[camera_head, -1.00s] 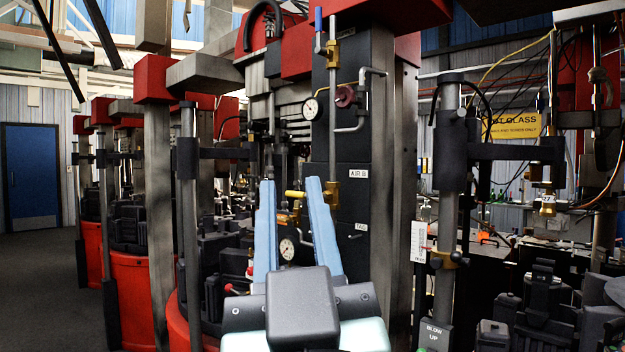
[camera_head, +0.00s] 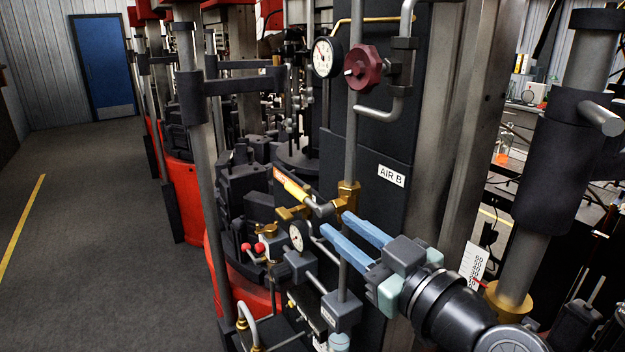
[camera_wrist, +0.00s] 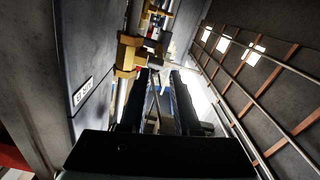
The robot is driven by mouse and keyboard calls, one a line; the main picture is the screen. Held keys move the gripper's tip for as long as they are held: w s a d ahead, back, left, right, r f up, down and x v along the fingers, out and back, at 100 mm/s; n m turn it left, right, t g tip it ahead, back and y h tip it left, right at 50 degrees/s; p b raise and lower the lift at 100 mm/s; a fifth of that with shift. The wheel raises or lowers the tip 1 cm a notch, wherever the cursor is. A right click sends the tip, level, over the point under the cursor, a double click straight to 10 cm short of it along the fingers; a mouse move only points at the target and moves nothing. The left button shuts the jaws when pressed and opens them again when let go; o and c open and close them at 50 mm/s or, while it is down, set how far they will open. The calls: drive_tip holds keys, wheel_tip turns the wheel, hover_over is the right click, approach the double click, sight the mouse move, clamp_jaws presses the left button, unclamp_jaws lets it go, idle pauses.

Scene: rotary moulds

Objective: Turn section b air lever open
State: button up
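In the head view, the section B air lever (camera_head: 290,185) has an orange-yellow handle. It slants from upper left down to a grey elbow, beside a brass valve body (camera_head: 347,197) on a vertical pipe. A white "AIR B" label (camera_head: 391,176) is on the dark panel to its right. My gripper (camera_head: 345,236) has two light blue fingers, apart with a gap between them. They point up and left, just below and right of the valve, and hold nothing that I can see. In the wrist view, the fingers (camera_wrist: 172,100) are dark and apart, with brass fittings (camera_wrist: 128,55) ahead on the left.
A red handwheel (camera_head: 363,68) and a pressure gauge (camera_head: 326,57) sit above the lever. A smaller gauge (camera_head: 298,236) and pipes are below it. A grey post (camera_head: 205,150) stands to the left. Open floor (camera_head: 90,230) lies farther left.

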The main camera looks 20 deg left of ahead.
sight(306, 197)
drive_tip(key=p+x, duration=0.4)
drive_tip(key=x, duration=0.6)
drive_tip(key=shift+r, duration=0.1)
drive_tip(key=shift+w+a, duration=0.5)
drive_tip(key=shift+a, duration=0.05)
drive_tip(key=shift+c, duration=0.2)
clamp_jaws()
idle(0.4)
